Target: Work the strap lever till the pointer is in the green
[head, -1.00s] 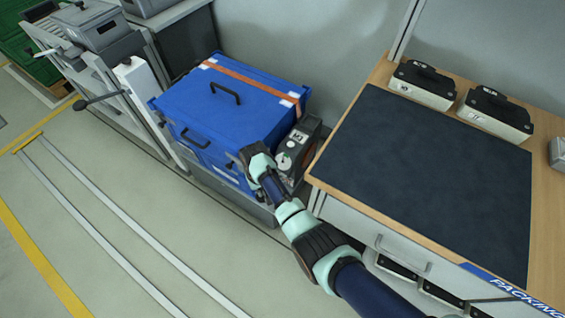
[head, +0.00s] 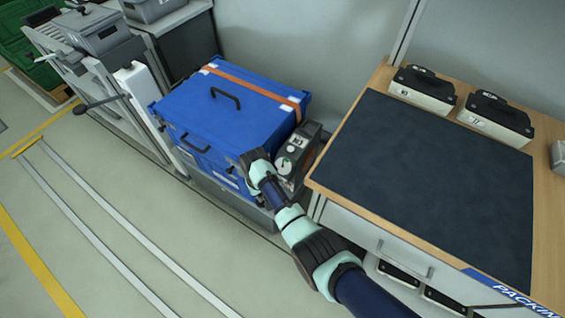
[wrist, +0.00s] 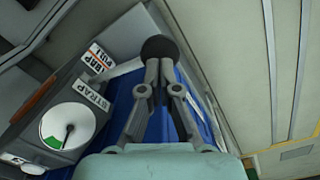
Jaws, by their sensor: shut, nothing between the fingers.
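The strap tensioner (head: 299,152) is a grey box beside the blue crate (head: 190,110), with an orange strap (head: 250,82) over the crate's lid. In the wrist view its white dial (wrist: 68,124) has a green sector at the lower left. A thin dark pointer points down, close to the green's edge; I cannot tell if it is inside. A round black knob (wrist: 159,48), apparently the lever's end, shows just beyond my gripper's fingertips (wrist: 159,64). My gripper is shut and empty; whether it touches the knob is unclear. In the head view my wrist hides the lever.
A packing bench (head: 325,178) with a dark mat stands close on the right, bearing black-and-cream cases (head: 423,87). A conveyor frame (head: 100,90) with grey bins is at the left. The floor in front of the crate is clear.

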